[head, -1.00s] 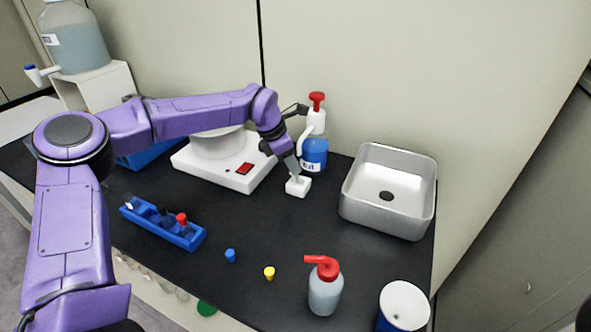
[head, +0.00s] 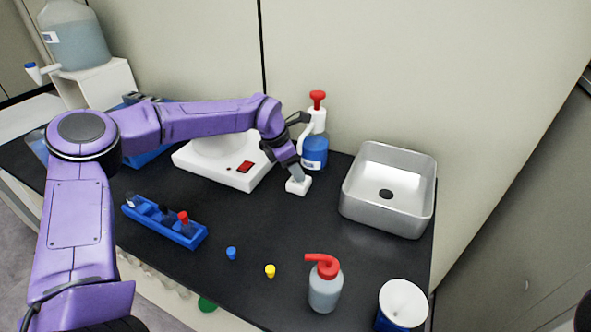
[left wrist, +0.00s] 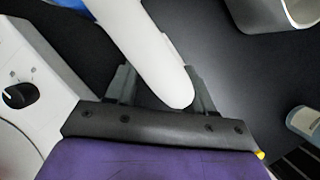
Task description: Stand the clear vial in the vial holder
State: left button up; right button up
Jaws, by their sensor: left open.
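A small white block (head: 298,187), which looks like the vial holder, stands on the black bench in front of the blue-labelled wash bottle. My left gripper (head: 296,175) is open and points down right at the block, its grey fingers just over or touching it. In the left wrist view the open grey fingers (left wrist: 163,88) show with a white spout crossing in front of them, hiding most of the gap. I cannot make out the clear vial in either view; it may be hidden between the fingers. My right gripper is out of view.
The wash bottle (head: 315,145) stands close behind the gripper. A white device (head: 225,168) is left, a metal sink (head: 410,220) right. A blue rack (head: 185,238), small blue (head: 231,253) and yellow (head: 270,271) caps and a red-topped bottle (head: 325,288) are nearer.

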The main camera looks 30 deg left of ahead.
pick_arm(q)
jog(key=v, duration=1.1)
